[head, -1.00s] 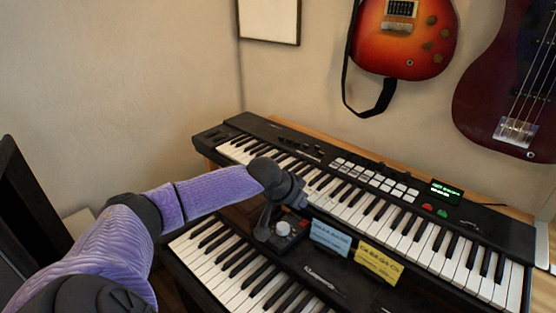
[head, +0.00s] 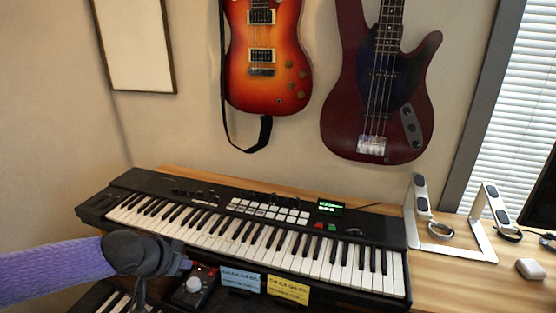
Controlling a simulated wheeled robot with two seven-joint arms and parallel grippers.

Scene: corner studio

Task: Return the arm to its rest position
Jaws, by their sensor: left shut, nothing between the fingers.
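My left arm (head: 55,270), in a purple sleeve, comes in from the left in the head view. Its dark gripper (head: 139,296) points down over the left part of the lower keyboard (head: 112,300), left of a small box with a pale knob (head: 194,285). The gripper is shut with nothing held. Whether its tips touch anything below cannot be told. My right gripper is not in view.
The upper keyboard (head: 250,235) stands behind on a wooden desk (head: 450,285). A blue note (head: 241,279) and a yellow note (head: 288,289) stand right of the knob box. Two guitars hang on the wall. White stands (head: 487,240) are at the right.

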